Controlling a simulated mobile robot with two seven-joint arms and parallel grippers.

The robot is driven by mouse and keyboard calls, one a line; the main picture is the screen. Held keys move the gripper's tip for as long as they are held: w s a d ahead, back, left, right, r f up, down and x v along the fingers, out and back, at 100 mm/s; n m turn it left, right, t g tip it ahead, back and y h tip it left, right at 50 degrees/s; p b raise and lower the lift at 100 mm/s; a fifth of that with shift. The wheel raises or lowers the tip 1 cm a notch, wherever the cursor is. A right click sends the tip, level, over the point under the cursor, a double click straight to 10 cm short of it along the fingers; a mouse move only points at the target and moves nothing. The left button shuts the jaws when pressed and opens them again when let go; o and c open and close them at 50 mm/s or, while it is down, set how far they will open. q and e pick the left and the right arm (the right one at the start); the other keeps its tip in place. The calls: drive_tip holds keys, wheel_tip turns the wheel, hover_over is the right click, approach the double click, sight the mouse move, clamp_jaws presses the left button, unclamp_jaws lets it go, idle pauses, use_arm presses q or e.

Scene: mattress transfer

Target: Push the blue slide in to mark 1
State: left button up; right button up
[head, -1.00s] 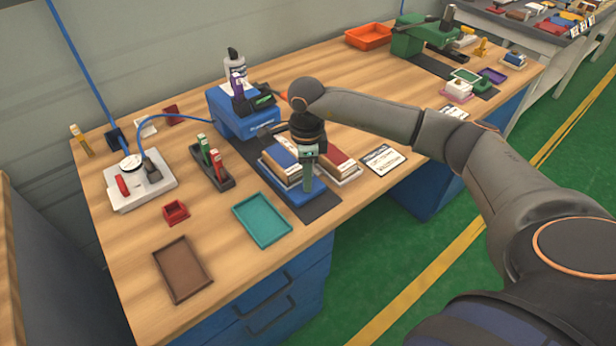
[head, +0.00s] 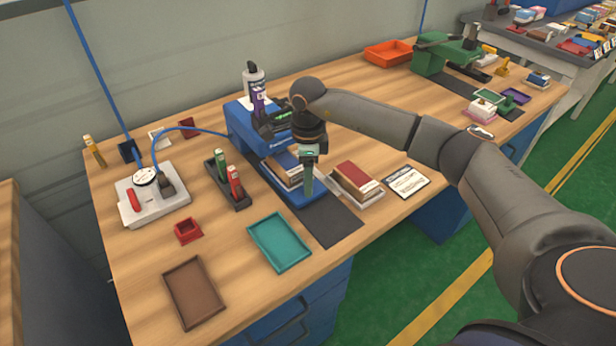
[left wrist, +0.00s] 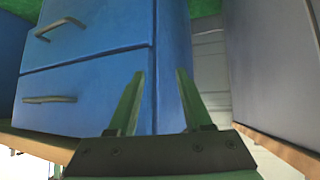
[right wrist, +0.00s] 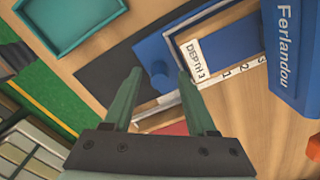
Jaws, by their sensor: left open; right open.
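The blue slide (head: 298,196) lies on the dark mat in front of the blue machine (head: 245,132), with a stack of books or blocks (head: 283,167) on it. My right gripper (head: 307,188) points down at the slide's front end. In the right wrist view, the slide (right wrist: 148,48) shows a round blue knob (right wrist: 158,78) between or just beyond my open fingertips; contact is unclear. A white scale (right wrist: 240,70) with marks 1, 2, 3 runs along its side. The exact mark reached is unclear. My left gripper (left wrist: 158,105) is open and empty, facing blue drawers (left wrist: 90,80).
A second stack (head: 355,182) and a printed card (head: 405,181) lie right of the mat (head: 335,225). A teal tray (head: 280,262), a brown tray (head: 193,293) and a dark holder (head: 238,198) lie left. A purple-labelled bottle (head: 257,95) stands behind the machine.

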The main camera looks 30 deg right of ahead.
drive_tip(key=shift+r, duration=0.25)
wheel_tip(320, 180, up, 12)
idle(0.4)
drive_tip(key=shift+s+f, duration=0.1)
idle(0.4)
